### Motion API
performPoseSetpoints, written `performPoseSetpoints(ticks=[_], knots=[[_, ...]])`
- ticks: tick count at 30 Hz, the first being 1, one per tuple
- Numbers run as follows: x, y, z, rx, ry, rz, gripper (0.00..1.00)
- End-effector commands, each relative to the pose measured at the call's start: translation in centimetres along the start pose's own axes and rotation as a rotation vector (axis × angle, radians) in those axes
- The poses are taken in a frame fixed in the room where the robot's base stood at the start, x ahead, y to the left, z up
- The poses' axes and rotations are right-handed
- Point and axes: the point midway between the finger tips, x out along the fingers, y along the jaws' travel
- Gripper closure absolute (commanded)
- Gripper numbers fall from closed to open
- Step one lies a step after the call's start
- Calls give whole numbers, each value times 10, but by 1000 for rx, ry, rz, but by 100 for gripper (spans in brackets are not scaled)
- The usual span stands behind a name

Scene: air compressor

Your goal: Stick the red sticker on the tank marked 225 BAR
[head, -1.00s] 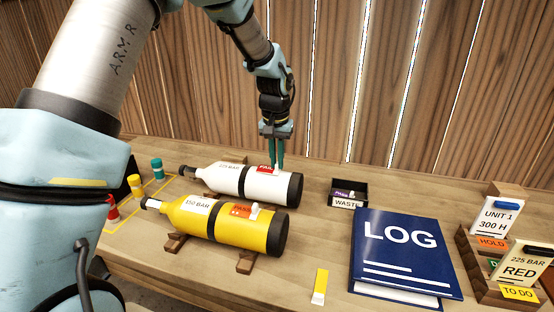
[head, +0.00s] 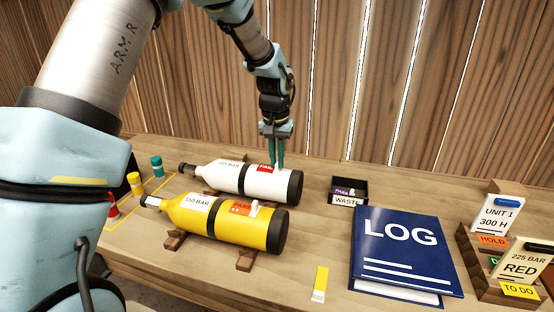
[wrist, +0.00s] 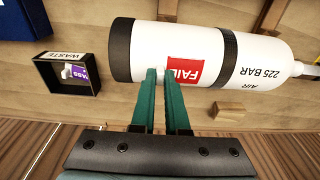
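The white tank (head: 225,179) marked 225 BAR lies on its side at the back of the bench. It also shows in the wrist view (wrist: 145,50), with its black band and end. A red FAIL sticker (wrist: 184,72) lies on its white side, between band and black end; it shows in the head view too (head: 266,168). My gripper (head: 277,166) points down at the tank just beside the sticker. One fingertip overlaps the sticker's edge in the picture; contact is unclear.
A yellow 150 BAR tank (head: 190,215) with an orange sticker lies in front on wooden blocks. A black WASTE box (head: 347,201) holds a purple sticker.

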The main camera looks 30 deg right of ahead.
Motion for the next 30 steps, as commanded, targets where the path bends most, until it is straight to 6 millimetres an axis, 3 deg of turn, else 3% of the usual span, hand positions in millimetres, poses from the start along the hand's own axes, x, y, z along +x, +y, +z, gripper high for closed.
performPoseSetpoints(ticks=[1,9,20,30], knots=[[0,0,0,0,0,0,82],[0,0,0,0,0,0,53],[-9,0,-1,-1,4,0,53],[-71,0,-1,-1,6,0,53]])
